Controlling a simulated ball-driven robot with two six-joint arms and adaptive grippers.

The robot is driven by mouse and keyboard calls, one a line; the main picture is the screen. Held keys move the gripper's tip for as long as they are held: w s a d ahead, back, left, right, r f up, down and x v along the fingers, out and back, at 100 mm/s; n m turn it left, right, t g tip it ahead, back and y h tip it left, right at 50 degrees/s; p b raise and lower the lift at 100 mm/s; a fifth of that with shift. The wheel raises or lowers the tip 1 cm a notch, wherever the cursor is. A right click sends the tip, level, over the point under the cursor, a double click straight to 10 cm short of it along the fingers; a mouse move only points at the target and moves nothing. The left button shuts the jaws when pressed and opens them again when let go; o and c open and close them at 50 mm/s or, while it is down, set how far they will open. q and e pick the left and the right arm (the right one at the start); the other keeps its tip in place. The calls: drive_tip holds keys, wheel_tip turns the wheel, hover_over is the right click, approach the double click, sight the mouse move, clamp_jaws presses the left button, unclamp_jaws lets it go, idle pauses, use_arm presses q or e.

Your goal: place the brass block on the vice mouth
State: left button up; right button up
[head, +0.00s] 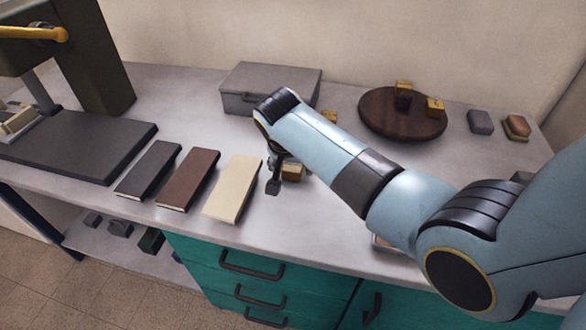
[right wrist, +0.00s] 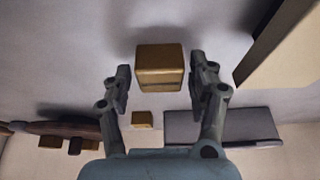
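A brass block (head: 293,173) stands on the table right of the cream book, partly covered by my right gripper (head: 279,176). In the right wrist view the brass block (right wrist: 160,66) lies between the two fingertips of the right gripper (right wrist: 160,80), with a gap on each side. The fingers are spread and hold nothing. I cannot make out a vice mouth for certain; a pale block on a metal fitting (head: 18,121) at the far left may belong to it. My left gripper is not in view.
Charcoal (head: 149,169), brown (head: 188,179) and cream (head: 233,187) books lie left of the gripper. Behind stand a grey box (head: 270,90), a small brass block (head: 330,116) and a round wooden board (head: 375,118) with brass blocks. A dark press (head: 95,60) stands left.

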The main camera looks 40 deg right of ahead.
clamp_jaws()
drive_tip(key=shift+r, duration=0.2)
